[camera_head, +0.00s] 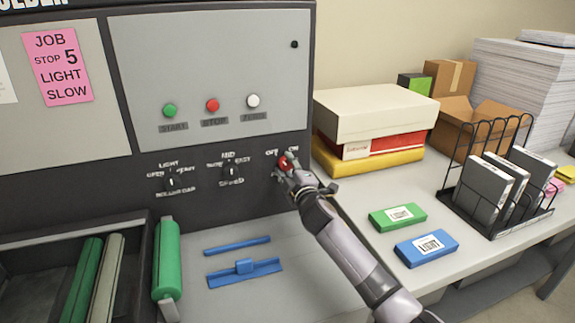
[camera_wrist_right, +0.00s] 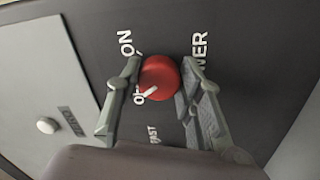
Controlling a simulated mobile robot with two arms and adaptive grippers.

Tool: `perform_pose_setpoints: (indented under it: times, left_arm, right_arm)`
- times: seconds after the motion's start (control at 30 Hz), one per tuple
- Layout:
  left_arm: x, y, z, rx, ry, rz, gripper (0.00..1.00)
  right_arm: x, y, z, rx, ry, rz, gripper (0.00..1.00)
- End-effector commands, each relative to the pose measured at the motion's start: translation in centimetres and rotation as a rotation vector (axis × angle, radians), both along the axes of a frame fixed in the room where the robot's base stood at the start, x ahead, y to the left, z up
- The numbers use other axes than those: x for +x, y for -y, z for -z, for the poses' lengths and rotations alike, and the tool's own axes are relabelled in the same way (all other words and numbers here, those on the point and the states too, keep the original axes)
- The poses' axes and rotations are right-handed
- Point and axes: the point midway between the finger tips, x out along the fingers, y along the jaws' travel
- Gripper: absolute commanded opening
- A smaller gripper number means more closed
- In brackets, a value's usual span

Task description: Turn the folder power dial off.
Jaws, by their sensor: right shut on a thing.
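The folder power dial is a red round knob (camera_head: 286,162) low on the right of the dark machine front, with OFF and ON printed above it. In the right wrist view the red dial (camera_wrist_right: 160,77) shows a short white pointer mark, directed toward the OFF lettering, which is partly covered. My right gripper (camera_head: 288,167) reaches the panel from the lower right. In the wrist view its two fingers (camera_wrist_right: 158,82) are on either side of the dial, shut on it. My left gripper is not in view.
Left of the dial are the speed dial (camera_head: 231,171) and roller gap dial (camera_head: 170,181). Start, stop and white buttons (camera_head: 253,101) sit above. Below lie blue parts (camera_head: 245,267), green and blue LIGHT boxes (camera_head: 427,248), and a wire rack (camera_head: 505,225) to the right.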

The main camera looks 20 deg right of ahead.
Motion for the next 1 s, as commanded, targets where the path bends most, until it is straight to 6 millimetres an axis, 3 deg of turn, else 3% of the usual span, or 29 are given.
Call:
perform_pose_setpoints:
  times: [0.4,0.93,0.97,1.0]
  left_arm:
    - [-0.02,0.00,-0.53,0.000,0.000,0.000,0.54]
    - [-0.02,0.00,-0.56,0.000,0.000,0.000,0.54]
    - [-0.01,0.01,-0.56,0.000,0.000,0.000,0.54]
    - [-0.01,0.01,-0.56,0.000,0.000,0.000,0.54]
  right_arm:
    - [0.01,0.00,-0.07,-0.173,0.006,-0.001,0.06]
    - [0.01,0.00,-0.05,-0.192,0.007,0.000,0.06]
    - [0.01,0.00,-0.05,-0.192,0.007,0.000,0.36]
    - [0.01,0.00,-0.05,-0.192,0.007,0.000,0.39]
